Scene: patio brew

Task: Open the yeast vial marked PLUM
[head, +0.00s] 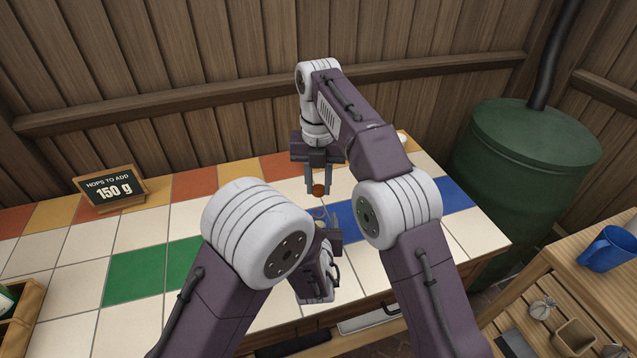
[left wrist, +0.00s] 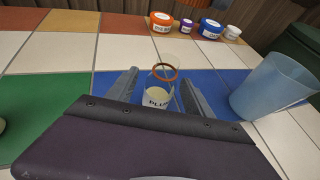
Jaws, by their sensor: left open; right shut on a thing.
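The clear vial (left wrist: 158,98) with a label reading PLUM stands on a blue tile in the left wrist view, with pale contents and a brown ring near its top. Its round rim (head: 320,213) shows small in the head view. My left gripper (head: 325,222) is open, with its fingers (left wrist: 160,88) on either side of the vial; whether they touch it is unclear. My right gripper (head: 318,184) is above the vial, shut on a small brown stopper (head: 318,190), which appears apart from the vial. My left arm partly hides the vial in the head view.
A translucent blue cup (left wrist: 272,86) stands right of the vial. Several small lidded tubs, including an orange one (left wrist: 161,22) and a blue one (left wrist: 209,28), stand behind. A hops sign (head: 110,190) is at the back left.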

